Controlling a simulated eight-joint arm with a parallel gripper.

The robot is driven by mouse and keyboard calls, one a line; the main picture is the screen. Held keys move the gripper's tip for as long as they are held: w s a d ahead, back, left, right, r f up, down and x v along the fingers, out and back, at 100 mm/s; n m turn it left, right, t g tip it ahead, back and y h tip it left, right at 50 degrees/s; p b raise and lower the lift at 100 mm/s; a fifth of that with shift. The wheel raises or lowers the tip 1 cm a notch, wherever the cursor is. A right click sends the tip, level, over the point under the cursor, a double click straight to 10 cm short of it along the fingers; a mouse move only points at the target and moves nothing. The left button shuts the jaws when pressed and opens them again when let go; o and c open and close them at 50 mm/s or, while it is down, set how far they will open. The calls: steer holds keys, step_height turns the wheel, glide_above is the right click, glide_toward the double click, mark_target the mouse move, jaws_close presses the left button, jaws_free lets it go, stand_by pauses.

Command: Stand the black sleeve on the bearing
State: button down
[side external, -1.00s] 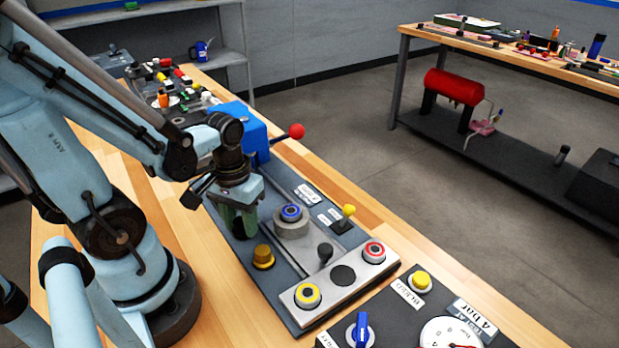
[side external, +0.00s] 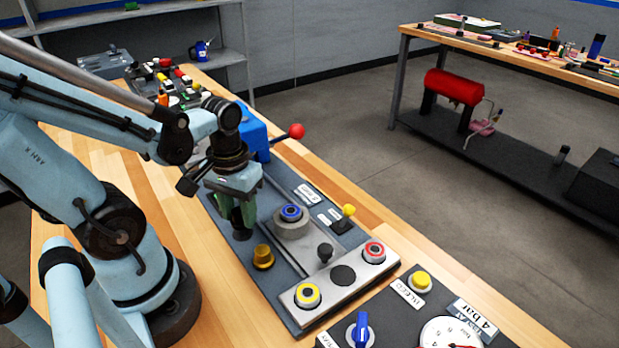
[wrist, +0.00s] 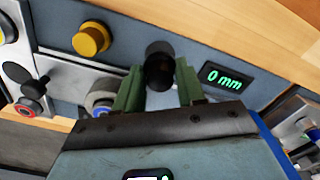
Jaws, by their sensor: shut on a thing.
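My gripper (wrist: 159,88) has two green fingers, shut on the black sleeve (wrist: 159,66), a short dark cylinder between the tips in the wrist view. In the side view my gripper (side external: 237,214) points down over the dark panel, left of a grey round stand (side external: 291,226) with a blue-ringed top. The stand's blue ring also shows beside the left finger in the wrist view (wrist: 102,96). I cannot tell for certain which part is the bearing, nor whether the sleeve touches the panel.
A yellow-brown knob (side external: 263,257) stands in front of my gripper. A blue block (side external: 252,127) with a red-balled lever is behind. A display (wrist: 224,77) reads 0 mm.

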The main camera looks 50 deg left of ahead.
steer(key=shift+r, duration=0.1)
steer(key=w+d+r, duration=0.5)
steer(key=w+r, duration=0.3)
steer(key=r, duration=0.1)
steer(key=shift+w+f, duration=0.2)
steer(key=shift+f, duration=2.4)
steer(key=shift+f, duration=0.45)
steer(key=c, duration=0.6)
jaws_free()
steer(key=shift+o, duration=0.4)
steer(key=shift+o, duration=0.4)
